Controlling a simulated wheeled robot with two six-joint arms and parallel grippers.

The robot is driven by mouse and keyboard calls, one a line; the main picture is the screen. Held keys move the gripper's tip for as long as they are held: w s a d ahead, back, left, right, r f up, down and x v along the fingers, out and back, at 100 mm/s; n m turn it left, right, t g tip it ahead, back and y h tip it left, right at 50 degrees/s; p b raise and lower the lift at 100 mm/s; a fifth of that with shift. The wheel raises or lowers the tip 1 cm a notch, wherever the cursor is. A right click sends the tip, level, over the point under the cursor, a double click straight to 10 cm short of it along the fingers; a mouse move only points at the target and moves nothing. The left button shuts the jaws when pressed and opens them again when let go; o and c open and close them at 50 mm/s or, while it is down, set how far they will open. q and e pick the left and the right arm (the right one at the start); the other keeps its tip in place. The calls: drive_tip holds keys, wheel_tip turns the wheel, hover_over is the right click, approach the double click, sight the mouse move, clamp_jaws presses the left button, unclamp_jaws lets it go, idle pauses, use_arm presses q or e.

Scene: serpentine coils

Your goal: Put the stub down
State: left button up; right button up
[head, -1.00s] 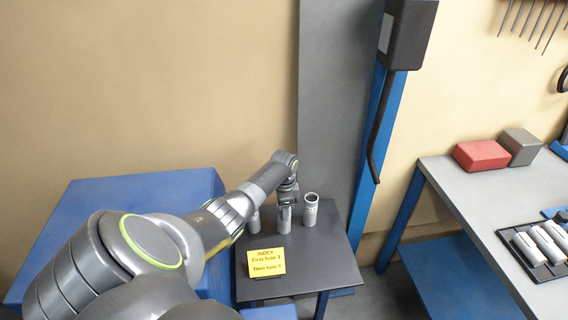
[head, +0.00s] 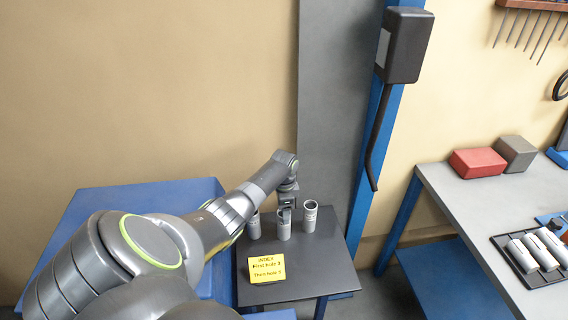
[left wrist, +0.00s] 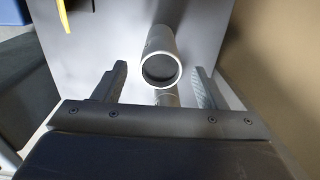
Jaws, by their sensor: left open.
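Three grey cylindrical stubs stand upright on a small dark table (head: 315,284): a left one (head: 254,228), a middle one (head: 284,228) and a right one (head: 310,218). My left gripper (head: 287,208) is just above the middle stub, partly covering its top. In the left wrist view the gripper (left wrist: 160,88) is open, with a finger on each side. A stub with its hollow round end facing the camera (left wrist: 161,52) shows between and beyond the fingers, apart from both. Part of another grey cylinder (left wrist: 167,98) shows below it. My right gripper is out of view.
A yellow sign (head: 266,268) stands at the table's front left. A blue box-like block (head: 140,197) is to the left. A grey workbench (head: 470,205) at right carries a red block (head: 477,162), a grey block (head: 515,152) and a dark tray (head: 517,279) with several cylinders.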

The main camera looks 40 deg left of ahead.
use_arm(q)
wheel_tip(320, 180, up, 3)
drive_tip(key=shift+f+p, duration=0.2)
drive_tip(key=shift+p, duration=0.25)
drive_tip(key=shift+r, duration=2.8)
